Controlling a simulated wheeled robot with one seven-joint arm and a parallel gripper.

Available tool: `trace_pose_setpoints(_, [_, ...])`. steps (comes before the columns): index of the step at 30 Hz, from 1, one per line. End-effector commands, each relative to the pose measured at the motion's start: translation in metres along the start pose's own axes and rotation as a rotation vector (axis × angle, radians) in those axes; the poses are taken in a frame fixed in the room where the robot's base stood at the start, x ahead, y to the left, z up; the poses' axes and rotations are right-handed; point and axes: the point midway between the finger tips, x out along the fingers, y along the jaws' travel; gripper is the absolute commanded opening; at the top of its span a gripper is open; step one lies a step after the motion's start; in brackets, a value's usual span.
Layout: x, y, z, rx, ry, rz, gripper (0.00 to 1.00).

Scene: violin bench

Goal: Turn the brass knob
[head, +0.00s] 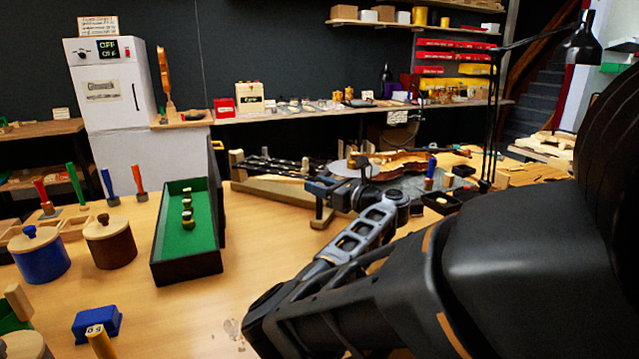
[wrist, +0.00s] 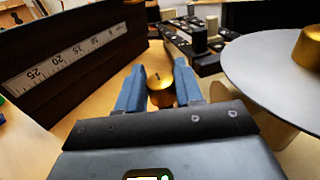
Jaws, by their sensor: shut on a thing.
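The brass knob (wrist: 160,90) is round with a dark mark on its top. In the wrist view it sits between the two blue-grey fingers of my gripper (wrist: 159,84), which is shut on it. In the head view my gripper (head: 322,190) is at the middle of the bench, by a wooden stand; I cannot make out the knob there.
In the wrist view a dark panel with a white scale (wrist: 65,60) stands at left, and a pale disc (wrist: 265,75) with a brass cap lies close at right. A green-lined black box (head: 185,270), lidded pots and a blue block (head: 97,323) stand left on the bench.

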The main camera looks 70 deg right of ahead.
Motion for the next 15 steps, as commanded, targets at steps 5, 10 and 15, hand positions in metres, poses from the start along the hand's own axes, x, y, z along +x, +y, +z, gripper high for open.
trace_pose_setpoints(5, [0.0005, 0.0006, -0.0004, 0.000, 0.000, 0.005, 0.05])
trace_pose_setpoints(10, [0.0006, 0.0006, -0.0003, 0.000, 0.000, 0.004, 0.05])
trace_pose_setpoints(15, [0.0005, 0.0004, -0.0002, 0.000, 0.000, 0.003, 0.51])
